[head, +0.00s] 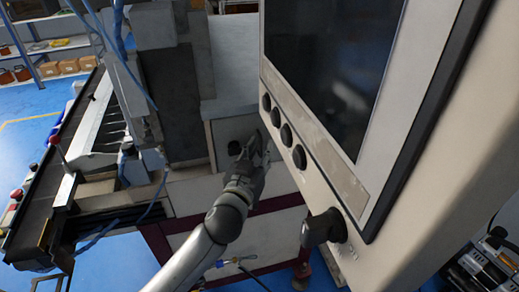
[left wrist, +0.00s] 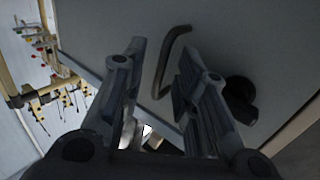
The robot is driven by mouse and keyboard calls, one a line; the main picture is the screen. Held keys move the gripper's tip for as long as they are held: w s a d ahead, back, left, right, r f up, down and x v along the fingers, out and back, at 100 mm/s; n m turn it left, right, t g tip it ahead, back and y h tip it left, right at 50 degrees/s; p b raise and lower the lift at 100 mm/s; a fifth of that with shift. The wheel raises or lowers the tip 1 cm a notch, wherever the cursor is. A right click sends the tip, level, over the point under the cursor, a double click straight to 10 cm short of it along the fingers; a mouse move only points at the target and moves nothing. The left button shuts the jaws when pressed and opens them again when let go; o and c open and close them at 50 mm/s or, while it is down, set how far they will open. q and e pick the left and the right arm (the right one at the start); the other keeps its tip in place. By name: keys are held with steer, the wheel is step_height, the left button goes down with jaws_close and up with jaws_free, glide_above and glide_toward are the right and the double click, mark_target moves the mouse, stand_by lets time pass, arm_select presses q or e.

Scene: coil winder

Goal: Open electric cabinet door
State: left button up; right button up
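The electric cabinet door appears to be the grey panel (head: 222,130) low in the middle of the head view. It also fills much of the left wrist view (left wrist: 225,45). A bent grey rod handle (left wrist: 170,62) stands out from it, with a dark round knob (left wrist: 240,92) to its right. My left gripper (head: 258,145) is in front of the panel. In the left wrist view its two fingers (left wrist: 163,55) are apart, with the handle showing between them; I cannot tell whether they touch it. In the head view the gripper hides the handle. My right gripper is out of view.
A large control panel (head: 410,130) with a dark screen and several black buttons hangs close on the right. A black rotary switch (head: 325,228) juts from its lower edge. A conveyor (head: 60,165) stands at left. Blue floor (head: 35,110) is open beyond it.

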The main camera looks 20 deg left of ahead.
arm_select(q)
jaws_close()
stand_by(0.5)
